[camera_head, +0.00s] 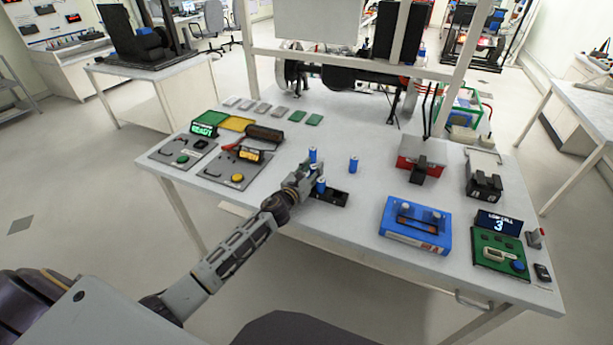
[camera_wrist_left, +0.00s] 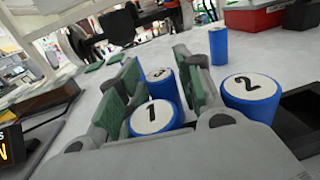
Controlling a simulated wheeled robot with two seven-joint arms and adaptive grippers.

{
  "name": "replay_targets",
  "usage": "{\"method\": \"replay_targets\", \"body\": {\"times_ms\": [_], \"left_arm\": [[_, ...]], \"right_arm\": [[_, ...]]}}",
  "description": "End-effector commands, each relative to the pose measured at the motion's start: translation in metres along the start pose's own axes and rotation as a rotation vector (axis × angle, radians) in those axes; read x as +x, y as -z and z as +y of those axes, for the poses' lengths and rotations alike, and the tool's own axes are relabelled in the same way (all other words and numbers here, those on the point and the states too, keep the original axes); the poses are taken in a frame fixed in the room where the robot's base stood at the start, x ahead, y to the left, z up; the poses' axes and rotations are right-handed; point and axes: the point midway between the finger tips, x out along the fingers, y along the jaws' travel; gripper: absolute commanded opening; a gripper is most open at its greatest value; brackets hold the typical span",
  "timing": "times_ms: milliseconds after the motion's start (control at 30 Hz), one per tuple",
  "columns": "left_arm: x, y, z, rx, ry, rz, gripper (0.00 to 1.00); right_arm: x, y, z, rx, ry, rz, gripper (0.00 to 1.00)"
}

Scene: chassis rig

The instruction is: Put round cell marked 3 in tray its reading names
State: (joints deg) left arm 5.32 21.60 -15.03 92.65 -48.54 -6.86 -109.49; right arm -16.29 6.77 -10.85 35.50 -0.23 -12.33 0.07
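My left gripper (camera_head: 300,179) is low over the table, fingers apart. In the left wrist view, blue round cell 1 (camera_wrist_left: 153,118) and another blue cell (camera_wrist_left: 159,75) behind it show between the fingers (camera_wrist_left: 158,90). The rear cell's mark is partly hidden and looks like 3. Cell 2 (camera_wrist_left: 250,90) is just right of the right finger, beside the black holder (camera_head: 333,197). A fourth blue cell (camera_head: 353,164) stands apart on the table, its mark unseen. A green tray (camera_head: 211,118) and a yellow tray (camera_head: 237,124) lie at the back left. My right gripper is out of view.
Two panels with displays (camera_head: 203,130) (camera_head: 251,155) sit on the left.

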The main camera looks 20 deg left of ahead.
Motion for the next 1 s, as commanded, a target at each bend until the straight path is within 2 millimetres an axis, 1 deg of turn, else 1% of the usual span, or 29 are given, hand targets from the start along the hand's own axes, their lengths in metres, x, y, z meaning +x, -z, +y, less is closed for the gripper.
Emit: {"method": "replay_targets", "body": {"times_ms": [133, 267, 600, 1000], "left_arm": [[0.0, -0.003, 0.0, 0.0, 0.0, 0.0, 0.36], [-0.008, -0.001, 0.001, 0.0, -0.001, 0.001, 0.36], [-0.035, -0.001, 0.0, 0.0, 0.001, 0.001, 0.36], [-0.068, -0.001, 0.0, 0.0, 0.0, 0.001, 0.36]], "right_arm": [[-0.003, 0.0, 0.001, 0.0, -0.001, 0.0, 0.48], [-0.002, 0.0, 0.002, -0.001, -0.001, -0.001, 0.48], [0.0, -0.001, 0.006, -0.003, -0.007, -0.002, 0.48], [0.003, -0.002, 0.007, -0.003, -0.007, -0.002, 0.48]]}}
